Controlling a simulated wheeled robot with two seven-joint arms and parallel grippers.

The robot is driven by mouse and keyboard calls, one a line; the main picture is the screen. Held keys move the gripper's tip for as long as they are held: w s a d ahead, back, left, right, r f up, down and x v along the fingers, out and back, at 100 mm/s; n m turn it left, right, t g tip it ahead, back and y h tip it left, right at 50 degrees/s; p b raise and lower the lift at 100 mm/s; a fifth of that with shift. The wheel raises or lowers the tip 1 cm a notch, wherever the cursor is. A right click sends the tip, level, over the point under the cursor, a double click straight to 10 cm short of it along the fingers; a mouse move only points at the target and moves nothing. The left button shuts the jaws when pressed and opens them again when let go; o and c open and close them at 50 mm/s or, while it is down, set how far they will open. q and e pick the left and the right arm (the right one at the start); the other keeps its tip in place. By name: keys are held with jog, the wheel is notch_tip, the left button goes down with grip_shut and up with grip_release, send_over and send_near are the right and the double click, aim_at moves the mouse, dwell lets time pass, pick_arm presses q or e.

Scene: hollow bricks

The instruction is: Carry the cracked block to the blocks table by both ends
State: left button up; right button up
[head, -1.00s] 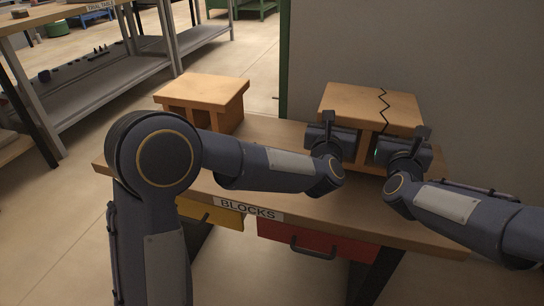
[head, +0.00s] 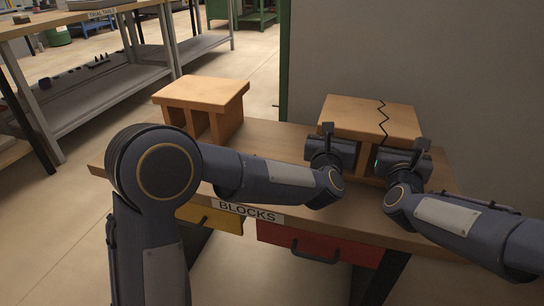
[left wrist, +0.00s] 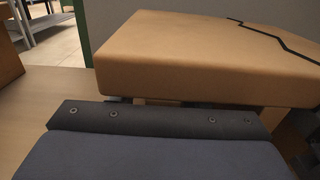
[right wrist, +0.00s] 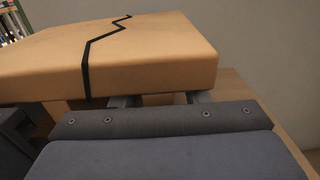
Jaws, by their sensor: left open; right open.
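The cracked block (head: 350,112), tan with a dark zigzag crack across its top, stands upright on the right part of the blocks table (head: 270,140). My left gripper (head: 335,150) is open at the left part of the block's near side, under its top slab. My right gripper (head: 400,160) is open at the right part of that side. The block's top slab fills the upper part of the left wrist view (left wrist: 180,60) and the right wrist view (right wrist: 150,55). The fingertips are mostly hidden beneath the slab, so I cannot see whether they touch the block.
An uncracked hollow block (head: 203,93) stands at the left back of the blocks table. A grey panel (head: 420,60) rises behind the table. The trial table (head: 70,20) and grey shelving are at the far left. The table middle between the blocks is clear.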

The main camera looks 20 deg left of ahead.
pick_arm(q)
jog(key=shift+s, duration=0.1)
pick_arm(e)
jog(key=shift+s, duration=0.25)
pick_arm(q)
jog(key=s, duration=1.1)
jog(key=shift+s+d, duration=0.4)
pick_arm(e)
jog(key=s, duration=1.1)
jog(key=shift+s+d, duration=0.3)
jog(key=shift+d, duration=0.1)
